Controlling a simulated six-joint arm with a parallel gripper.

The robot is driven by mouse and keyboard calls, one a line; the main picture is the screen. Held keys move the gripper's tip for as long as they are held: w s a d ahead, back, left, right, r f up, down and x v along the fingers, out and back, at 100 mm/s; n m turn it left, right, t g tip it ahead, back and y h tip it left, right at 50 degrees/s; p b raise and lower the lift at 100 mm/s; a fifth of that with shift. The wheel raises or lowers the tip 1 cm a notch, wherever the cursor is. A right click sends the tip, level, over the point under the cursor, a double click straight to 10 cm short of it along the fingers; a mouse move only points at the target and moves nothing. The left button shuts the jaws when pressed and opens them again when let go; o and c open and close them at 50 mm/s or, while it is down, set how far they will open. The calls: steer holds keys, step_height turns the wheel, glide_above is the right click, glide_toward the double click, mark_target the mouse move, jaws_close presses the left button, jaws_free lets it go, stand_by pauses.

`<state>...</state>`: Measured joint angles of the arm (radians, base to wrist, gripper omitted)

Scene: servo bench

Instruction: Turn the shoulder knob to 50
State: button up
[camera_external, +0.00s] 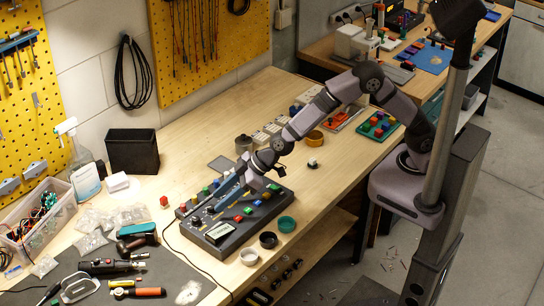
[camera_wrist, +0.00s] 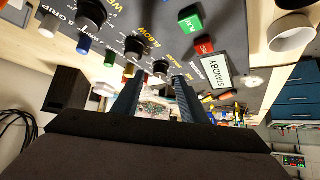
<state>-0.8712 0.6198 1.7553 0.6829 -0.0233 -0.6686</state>
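The control panel (camera_external: 262,222) is a dark box on the bench, below my gripper (camera_external: 250,178) in the external view. In the wrist view the panel (camera_wrist: 165,15) fills the top, with a row of black knobs. One knob (camera_wrist: 88,14) is near the WRIST lettering and another knob (camera_wrist: 135,46) is beside ELBOW. A farther knob (camera_wrist: 160,68) appears between my gripper's fingertips (camera_wrist: 157,82); its label is too small to read, so I cannot confirm it is the shoulder knob. My gripper is open, and contact is not visible. No knob's setting is readable.
The panel has a STANDBY display (camera_wrist: 216,72), a green button (camera_wrist: 190,21), a red button (camera_wrist: 204,46) and coloured caps. A teal cup (camera_external: 286,224), a black cup (camera_external: 268,240) and a white cup (camera_external: 249,257) stand at its right front. A black bin (camera_external: 133,152) stands behind left.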

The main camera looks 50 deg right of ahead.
steer(key=shift+p+v, duration=0.3)
steer(key=shift+v, duration=1.85)
steer(key=d, duration=0.3)
steer(key=w+d+m+h, duration=0.1)
steer(key=d, duration=0.3)
steer(key=d+m+g, duration=0.1)
steer(key=d, duration=0.3)
steer(key=shift+w+d+f+h, duration=0.2)
steer(key=shift+w+h, duration=0.1)
steer(key=shift+h, duration=0.1)
steer(key=s+d+f+m+g+h, duration=0.1)
steer(key=s+d, duration=0.4)
steer(key=d, duration=0.6)
steer(key=s+d+m+g+h, duration=0.2)
steer(key=s+d+m, duration=0.2)
steer(key=d, duration=0.7)
steer(key=s+d+f+m+g+h, duration=0.1)
steer(key=s+d+m+g+h, duration=0.1)
steer(key=s+d, duration=0.6)
steer(key=d, duration=0.3)
steer(key=shift+s+f+m, duration=0.25)
steer(key=shift+f+m, duration=0.05)
steer(key=shift+m, duration=0.1)
